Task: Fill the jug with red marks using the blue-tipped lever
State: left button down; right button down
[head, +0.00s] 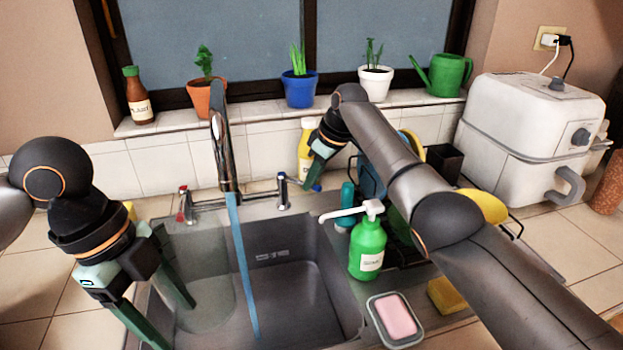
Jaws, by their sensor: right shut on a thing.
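Water (243,275) runs in a blue stream from the tall tap (222,140) into the sink (290,300). The blue-tipped lever (282,190) is to the right of the tap, the red-tipped lever (184,203) to its left. My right gripper (311,178) is shut at the blue-tipped lever; its fingers partly hide the contact. A faint clear shape, seemingly the jug (212,295), stands in the left of the sink; I cannot make out red marks or its water level. My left gripper (170,318) reaches down beside it, fingers wide apart.
A green soap pump (368,246) and a pink soap in a dish (397,315) are right of the sink. A yellow sponge (442,294) lies beside them. A dish rack behind is partly hidden by my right arm. Pots line the sill.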

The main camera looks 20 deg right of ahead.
jog(key=shift+r, duration=0.1)
jog(key=c, duration=0.8)
grip_release()
jog(key=shift+c, duration=0.2)
jog(key=v, duration=1.2)
